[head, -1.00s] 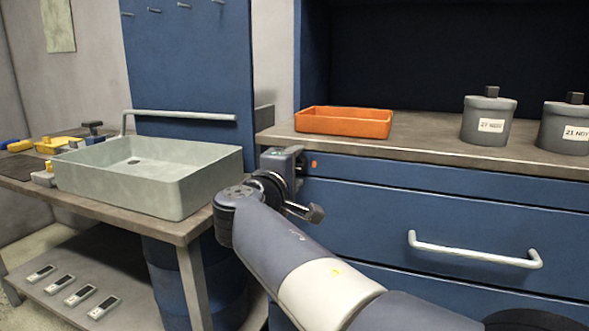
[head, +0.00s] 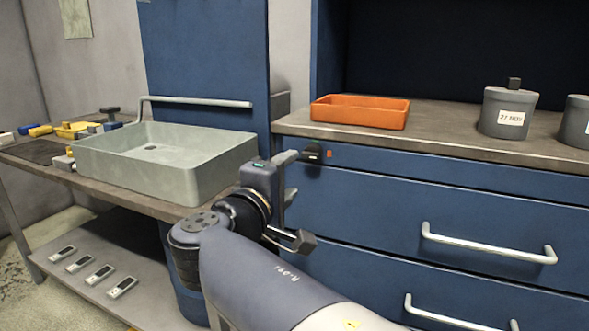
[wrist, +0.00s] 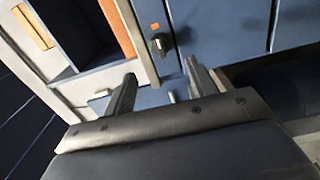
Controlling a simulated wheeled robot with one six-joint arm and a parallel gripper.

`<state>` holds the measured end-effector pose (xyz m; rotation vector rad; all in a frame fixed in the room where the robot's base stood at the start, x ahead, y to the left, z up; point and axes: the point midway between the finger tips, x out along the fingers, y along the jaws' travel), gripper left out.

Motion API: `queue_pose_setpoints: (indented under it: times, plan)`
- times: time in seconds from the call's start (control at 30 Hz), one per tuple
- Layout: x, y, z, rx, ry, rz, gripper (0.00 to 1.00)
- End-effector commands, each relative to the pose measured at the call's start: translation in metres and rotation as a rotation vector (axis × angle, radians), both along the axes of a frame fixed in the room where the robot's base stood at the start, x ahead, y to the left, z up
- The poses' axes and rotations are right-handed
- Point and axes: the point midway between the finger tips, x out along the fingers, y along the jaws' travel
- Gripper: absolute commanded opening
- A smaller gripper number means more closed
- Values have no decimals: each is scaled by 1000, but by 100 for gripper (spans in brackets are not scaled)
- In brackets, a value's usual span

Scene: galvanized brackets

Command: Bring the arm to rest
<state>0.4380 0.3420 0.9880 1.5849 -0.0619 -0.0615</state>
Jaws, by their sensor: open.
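My gripper (head: 291,178) is open, with nothing between its fingers. In the head view it is in front of the blue drawer cabinet (head: 380,210), just left of and below a dark knob (head: 313,152). In the wrist view the two fingers of my gripper (wrist: 160,84) stand apart, and the knob (wrist: 160,40) shows beyond them, clear of both fingertips. A small orange mark (head: 330,154) is beside the knob.
A grey-green basin (head: 200,165) stands on the bench to the left. An orange tray (head: 360,112) and grey lidded canisters (head: 508,112) stand on the cabinet's countertop (head: 440,133). Drawer handles (head: 488,247) jut out at the right. Several small devices (head: 100,273) lie on the low shelf.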

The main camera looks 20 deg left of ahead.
Motion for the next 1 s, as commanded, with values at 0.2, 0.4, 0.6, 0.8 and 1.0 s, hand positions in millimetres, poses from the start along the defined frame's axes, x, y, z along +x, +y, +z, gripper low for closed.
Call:
queue_pose_setpoints:
  times: [0.2,0.4,0.6,0.8,1.0]
  plan:
    - [-2,0,0,0,0,-1,54]
    - [1,0,-1,0,0,-1,54]
    - [25,-2,-2,0,1,-4,54]
    - [64,-6,-2,0,1,-4,54]
    - [99,-8,-1,-1,0,-3,54]
